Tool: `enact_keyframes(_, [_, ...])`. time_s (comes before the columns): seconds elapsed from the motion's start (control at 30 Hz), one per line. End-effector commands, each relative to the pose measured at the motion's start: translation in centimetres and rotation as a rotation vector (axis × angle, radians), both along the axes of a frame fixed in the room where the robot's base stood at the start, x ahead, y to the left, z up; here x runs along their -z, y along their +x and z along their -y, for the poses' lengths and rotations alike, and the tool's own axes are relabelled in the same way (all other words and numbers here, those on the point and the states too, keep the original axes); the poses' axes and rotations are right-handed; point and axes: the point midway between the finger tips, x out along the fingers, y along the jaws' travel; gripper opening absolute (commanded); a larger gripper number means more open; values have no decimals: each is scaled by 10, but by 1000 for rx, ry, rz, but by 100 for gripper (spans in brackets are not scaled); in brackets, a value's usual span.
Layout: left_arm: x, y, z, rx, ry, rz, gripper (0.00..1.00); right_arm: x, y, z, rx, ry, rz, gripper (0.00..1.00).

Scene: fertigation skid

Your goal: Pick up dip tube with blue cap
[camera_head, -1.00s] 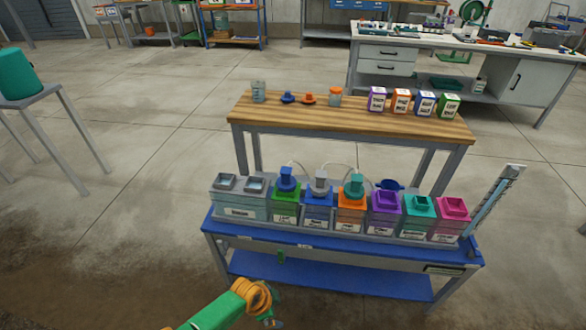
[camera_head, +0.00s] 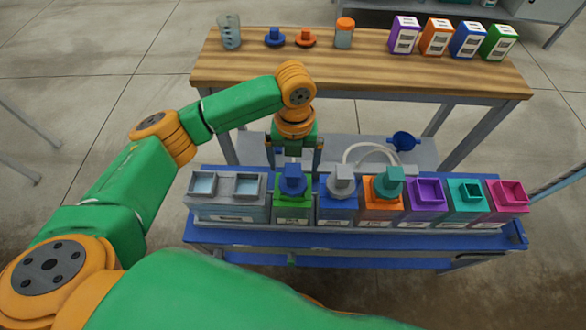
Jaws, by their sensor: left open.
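The dip tube's blue cap (camera_head: 292,181) sits on the green container (camera_head: 293,208) in the row on the blue bench; the tube below the cap is hidden inside the container. My left gripper (camera_head: 293,163) points down just behind and above this cap. Its fingers are apart, one to each side of the cap in the picture. I cannot tell whether either finger touches the cap. My right gripper is out of view.
Next to it stand containers with a grey cap (camera_head: 341,182) and a teal cap (camera_head: 388,182), close together. A pale hose (camera_head: 370,150) arches behind them. The wooden table (camera_head: 370,70) behind holds small caps, a jar and several cartons.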

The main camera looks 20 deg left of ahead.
Motion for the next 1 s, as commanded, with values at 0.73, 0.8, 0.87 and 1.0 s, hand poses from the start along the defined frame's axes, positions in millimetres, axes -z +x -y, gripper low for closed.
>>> enact_keyframes(0.73, [60, -4, -1, -4, -1, 1, 51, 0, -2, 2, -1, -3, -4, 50])
enact_keyframes(0.8, [60, -4, -1, -4, -1, 1, 32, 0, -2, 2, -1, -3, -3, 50])
enact_keyframes(0.87, [60, -3, -1, -4, -1, 1, 24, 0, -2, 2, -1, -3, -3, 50])
enact_keyframes(1.0, [60, -3, -1, -5, -1, 1, 24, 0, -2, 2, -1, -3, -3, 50])
